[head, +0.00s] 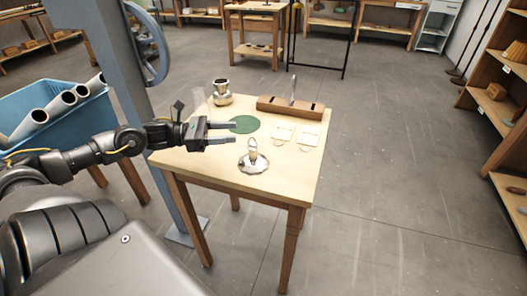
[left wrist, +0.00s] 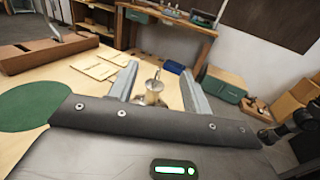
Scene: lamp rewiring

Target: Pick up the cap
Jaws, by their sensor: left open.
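A small shiny lamp part (head: 253,162) with a scalloped silver base stands near the table's front edge. A tan cylinder (head: 252,149) with a thin loop on top rises from its middle. I cannot tell which piece is the cap. My left gripper (head: 233,132) is open and empty, above the table, to the left of and behind this part in the head view. My right gripper is not in view.
The wooden table (head: 205,168) also carries a green round mat (head: 243,124), a brassy vessel (head: 221,95), a wooden block with an upright rod (head: 290,108) and two pale cards (head: 308,135). A blue bin of tubes (head: 45,130) stands left. A grey post rises beside the table.

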